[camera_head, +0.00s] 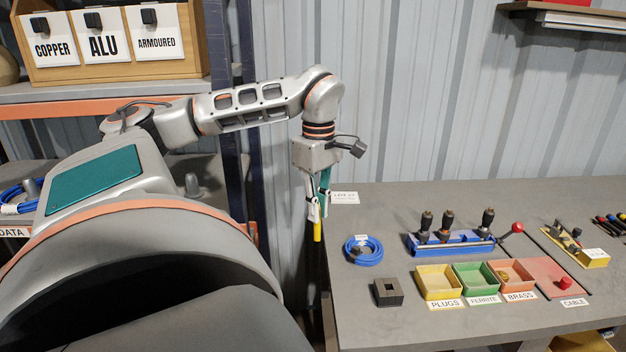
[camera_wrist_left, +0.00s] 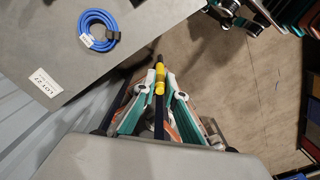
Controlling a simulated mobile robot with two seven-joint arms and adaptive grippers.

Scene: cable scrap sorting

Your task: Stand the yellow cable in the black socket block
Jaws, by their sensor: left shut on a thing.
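The yellow cable (camera_head: 317,232) hangs upright below my left gripper (camera_head: 318,208), just left of the table's left edge in the head view. The left gripper is shut on it. In the left wrist view the yellow cable (camera_wrist_left: 160,80) sits between the two fingertips, with a dark part reaching beyond it. The black socket block (camera_head: 388,292) stands on the table near its left front corner, with a square opening in its top. It is to the right of and below the gripper, well apart from the cable.
The table (camera_head: 365,325) holds a blue cable coil (camera_head: 363,250) behind the block. Yellow, green and orange bins (camera_head: 438,283) stand right of it, with a blue tool rack (camera_head: 452,243) behind them. A shelf (camera_head: 60,95) with labelled boxes is at the left. The front-left tabletop is clear.

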